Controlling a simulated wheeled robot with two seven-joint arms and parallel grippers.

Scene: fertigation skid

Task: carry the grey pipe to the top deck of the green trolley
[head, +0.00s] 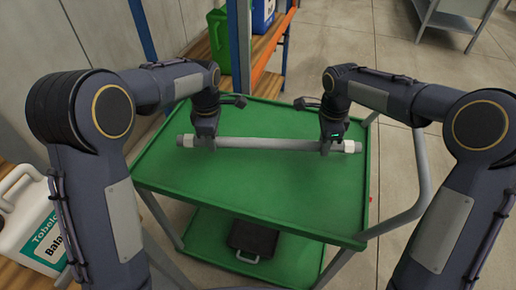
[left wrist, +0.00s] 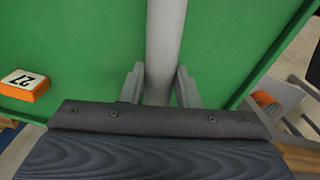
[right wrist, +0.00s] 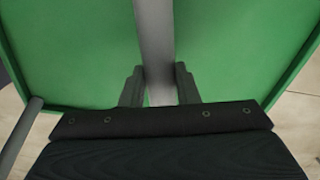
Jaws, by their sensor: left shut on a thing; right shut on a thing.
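The right wrist view shows the pipe (right wrist: 154,40) the same way. I cannot tell whether the pipe touches the deck.
A black case (head: 252,240) sits on the trolley's lower deck. The trolley's grey handle (head: 405,210) is at right. A white canister (head: 35,225) stands at left, and a shelf rack (head: 270,45) with green and blue containers stands behind. An orange block marked 27 (left wrist: 25,85) shows in the left wrist view.

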